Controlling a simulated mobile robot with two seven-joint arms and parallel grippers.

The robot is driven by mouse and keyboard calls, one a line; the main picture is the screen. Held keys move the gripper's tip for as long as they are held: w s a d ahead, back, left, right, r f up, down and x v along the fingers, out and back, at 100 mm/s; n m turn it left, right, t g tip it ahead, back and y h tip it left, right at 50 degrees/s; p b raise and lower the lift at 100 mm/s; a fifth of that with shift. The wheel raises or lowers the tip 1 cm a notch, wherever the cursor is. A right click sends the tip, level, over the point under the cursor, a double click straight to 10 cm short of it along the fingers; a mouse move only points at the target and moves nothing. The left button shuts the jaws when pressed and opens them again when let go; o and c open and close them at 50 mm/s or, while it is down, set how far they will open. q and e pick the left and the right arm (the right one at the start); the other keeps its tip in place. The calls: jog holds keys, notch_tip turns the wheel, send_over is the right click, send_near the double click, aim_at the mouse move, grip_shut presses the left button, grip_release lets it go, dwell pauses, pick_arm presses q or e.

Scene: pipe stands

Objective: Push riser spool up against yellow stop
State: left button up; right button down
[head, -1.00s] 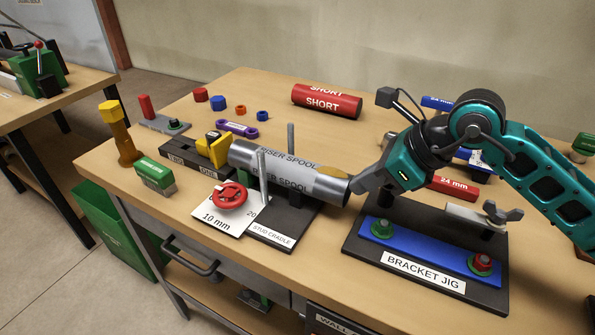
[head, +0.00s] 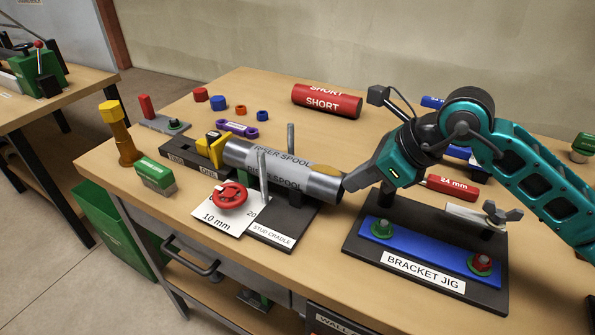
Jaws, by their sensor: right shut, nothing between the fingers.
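The riser spool (head: 235,153) is a grey metal pipe with printed labels. It lies across the black stud cradle (head: 266,224), between upright grey posts. Its left end is at the yellow stop (head: 216,150), which stands on a dark base block; whether they touch or a thin gap is left, I cannot tell. My right gripper (head: 347,185) is shut and empty, with its tip at the spool's right open end, seemingly touching the rim. My left gripper is not in view.
The bracket jig (head: 425,273) with its blue bar stands just below my right gripper. A red SHORT pipe (head: 326,101) lies behind. The table's middle back is mostly clear.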

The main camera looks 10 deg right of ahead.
jog(key=shift+w+a, duration=0.55)
jog(key=shift+a, duration=0.15)
dwell(0.7)
jog(key=shift+s+d, duration=0.1)
jog(key=shift+d, duration=0.05)
jog(key=shift+s+d+b, duration=0.35)
jog(key=shift+s+d, duration=0.2)
jog(key=shift+d, duration=0.1)
notch_tip(320, 180, up, 6)
jog(key=p, duration=0.3)
jog(key=shift+p, duration=0.35)
